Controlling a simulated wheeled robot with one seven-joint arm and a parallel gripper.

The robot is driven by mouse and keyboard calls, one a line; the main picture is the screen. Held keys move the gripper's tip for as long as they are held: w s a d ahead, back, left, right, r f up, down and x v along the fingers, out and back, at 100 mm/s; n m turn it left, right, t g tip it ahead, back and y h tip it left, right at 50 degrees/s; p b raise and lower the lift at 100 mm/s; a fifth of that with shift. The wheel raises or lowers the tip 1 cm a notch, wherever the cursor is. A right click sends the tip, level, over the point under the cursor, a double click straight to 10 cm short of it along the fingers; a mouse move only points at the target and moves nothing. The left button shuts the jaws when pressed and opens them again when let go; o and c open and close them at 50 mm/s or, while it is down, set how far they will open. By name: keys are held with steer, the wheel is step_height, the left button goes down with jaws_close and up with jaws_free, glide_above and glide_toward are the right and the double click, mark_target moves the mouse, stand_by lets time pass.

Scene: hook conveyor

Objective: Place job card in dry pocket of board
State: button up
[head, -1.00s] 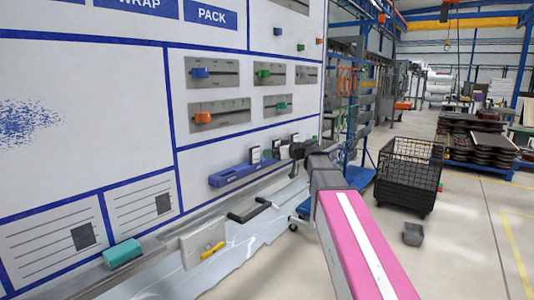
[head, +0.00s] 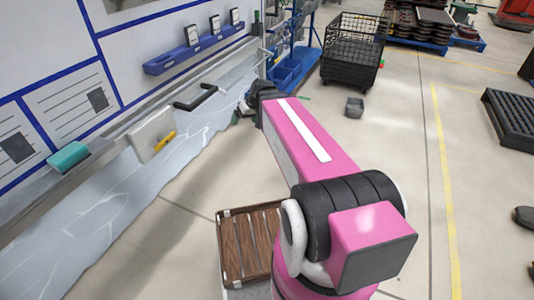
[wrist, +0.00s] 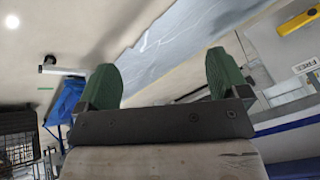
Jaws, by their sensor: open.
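A white board (head: 140,40) with blue lines stands at the left of the head view. A long blue rack (head: 160,65) on it holds small white cards with dark frames, one of them this card (head: 192,32). I cannot tell which is the job card or which pocket is the dry one. My gripper (wrist: 163,80) is open, its two green fingers wide apart with nothing between them.
A black wire cart (head: 352,50) and a grey bin (head: 354,107) stand beyond.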

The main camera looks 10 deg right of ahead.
steer(key=s+d+f+m+g+h, duration=0.3)
steer(key=s+d+f, duration=0.3)
steer(key=s+f, duration=0.4)
steer(key=shift+s+d+f+m+h, duration=0.15)
steer(key=shift+s+d+m+h, duration=0.15)
steer(key=shift+s+h, duration=0.5)
